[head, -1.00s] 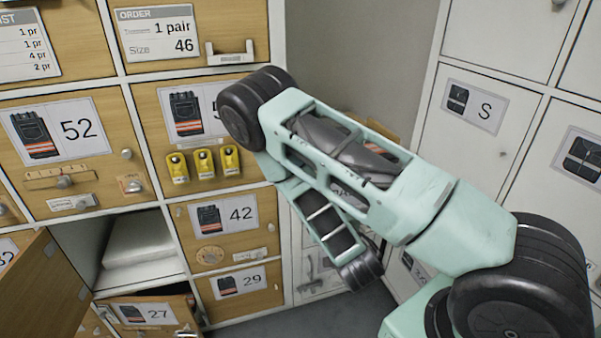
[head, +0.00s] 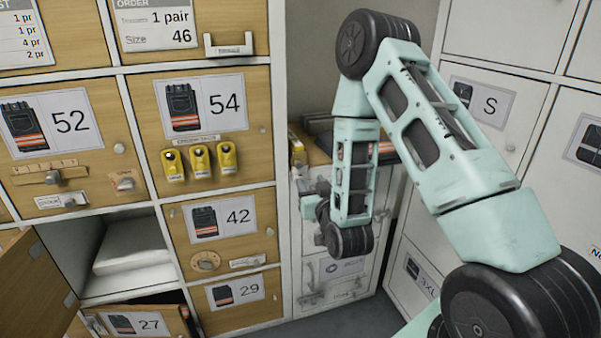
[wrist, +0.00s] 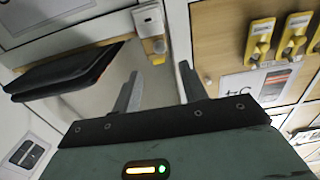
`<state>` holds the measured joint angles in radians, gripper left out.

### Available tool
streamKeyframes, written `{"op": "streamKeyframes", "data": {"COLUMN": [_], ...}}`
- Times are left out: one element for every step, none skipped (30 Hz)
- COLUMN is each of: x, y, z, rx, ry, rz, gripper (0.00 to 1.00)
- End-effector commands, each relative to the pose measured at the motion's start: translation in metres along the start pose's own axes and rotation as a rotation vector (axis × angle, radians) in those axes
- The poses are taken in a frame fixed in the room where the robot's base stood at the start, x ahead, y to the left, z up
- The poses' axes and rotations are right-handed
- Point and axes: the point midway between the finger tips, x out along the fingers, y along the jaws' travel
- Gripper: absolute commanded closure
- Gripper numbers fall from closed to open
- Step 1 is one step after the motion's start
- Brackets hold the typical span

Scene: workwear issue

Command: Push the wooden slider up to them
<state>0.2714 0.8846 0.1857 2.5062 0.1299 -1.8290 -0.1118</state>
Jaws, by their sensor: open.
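The door marked 52 (head: 88,95) carries a wooden slider (head: 35,179) on a short marked strip, with a grey knob near its middle. The slider is at the left of the head view and does not show in the wrist view. My gripper (wrist: 160,78) is open and empty, its two fingers apart. In the head view it is to the right of the wooden doors, in front of the pale cabinet and well away from the slider; my arm partly hides it.
Three yellow switches (head: 200,161) stick out below the 54 label. A wooden door (head: 35,285) hangs open at lower left beside an open compartment with white folded stuff (head: 133,245). Dark folded workwear (wrist: 70,72) lies near my gripper. White lockers (head: 490,110) stand right.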

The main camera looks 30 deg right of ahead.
Motion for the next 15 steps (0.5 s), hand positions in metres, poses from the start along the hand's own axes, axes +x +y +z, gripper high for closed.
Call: {"op": "streamKeyframes", "data": {"x": [0.012, 0.018, 0.026, 0.033, 0.039, 0.047, 0.053, 0.058, 0.065, 0.070, 0.074, 0.080, 0.083, 0.086, 0.089], "y": [0.000, 0.000, 0.000, 0.001, 0.001, 0.001, 0.000, 0.000, 0.000, 0.000, 0.000, 0.000, 0.000, 0.000, 0.000], "z": [-0.004, -0.004, -0.005, -0.005, -0.005, -0.004, -0.004, -0.003, -0.004, -0.004, -0.003, -0.002, -0.002, -0.002, -0.002], "rx": [0.001, 0.001, 0.001, 0.001, 0.000, 0.000, 0.000, 0.000, 0.000, 0.000, 0.001, 0.001, 0.001, 0.001, 0.001], "ry": [0.004, 0.003, 0.003, 0.003, 0.002, 0.001, 0.002, 0.001, 0.002, 0.002, 0.001, 0.001, 0.000, 0.000, 0.000], "rz": [0.000, 0.001, 0.001, 0.002, 0.002, 0.001, 0.001, 0.001, 0.000, 0.000, 0.000, 0.000, 0.000, 0.000, 0.001], "gripper": [0.57, 0.57, 0.57, 0.57, 0.57, 0.57, 0.57, 0.57, 0.57, 0.57, 0.57, 0.57, 0.57, 0.57, 0.57]}}
